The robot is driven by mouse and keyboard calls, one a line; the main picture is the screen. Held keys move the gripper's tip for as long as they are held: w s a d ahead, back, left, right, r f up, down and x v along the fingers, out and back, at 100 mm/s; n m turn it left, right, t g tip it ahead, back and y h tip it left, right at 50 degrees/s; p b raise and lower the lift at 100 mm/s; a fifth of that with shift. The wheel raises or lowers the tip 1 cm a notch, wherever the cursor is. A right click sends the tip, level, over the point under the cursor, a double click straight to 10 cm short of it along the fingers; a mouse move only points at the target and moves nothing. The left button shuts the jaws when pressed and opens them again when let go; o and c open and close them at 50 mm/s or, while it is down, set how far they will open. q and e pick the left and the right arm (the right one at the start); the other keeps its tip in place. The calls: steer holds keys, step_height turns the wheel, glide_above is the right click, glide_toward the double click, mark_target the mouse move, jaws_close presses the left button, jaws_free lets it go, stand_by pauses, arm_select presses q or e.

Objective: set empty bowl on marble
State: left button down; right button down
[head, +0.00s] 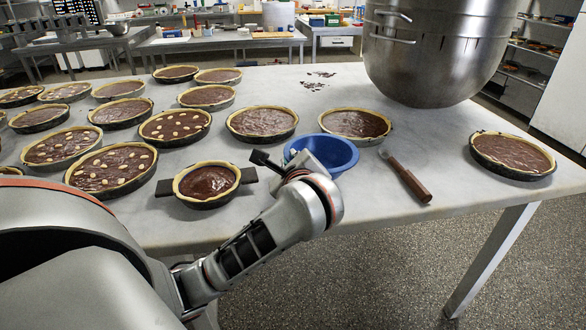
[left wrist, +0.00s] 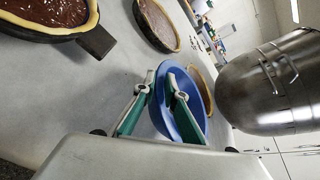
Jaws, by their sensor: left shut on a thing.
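The empty blue bowl (head: 332,152) is at the front middle of the marble table (head: 300,225), beside a small tart. It also shows in the left wrist view (left wrist: 189,115), tilted in that picture. My left gripper (head: 285,166) is at the bowl's left side. In the left wrist view its two green-sided fingers (left wrist: 159,85) are shut on the bowl's rim, one finger reaching inside the bowl. The arm hides part of the bowl's near side, and I cannot tell whether its base touches the marble. My right gripper is not in view.
A small tart (head: 207,183) in a pan with flat handles is left of the bowl. Several chocolate tarts (head: 262,122) cover the left and middle. A wooden-handled tool (head: 408,178) lies to the right. A large steel mixing bowl (head: 430,55) is behind. Clear marble lies front right.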

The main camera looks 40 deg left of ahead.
arm_select(q)
steer(key=shift+f, duration=0.95)
steer(key=shift+r, duration=0.1)
steer(key=shift+f, duration=0.2)
steer(key=c, duration=2.1)
jaws_free()
steer(key=shift+r, duration=0.1)
steer(key=shift+r, duration=0.1)
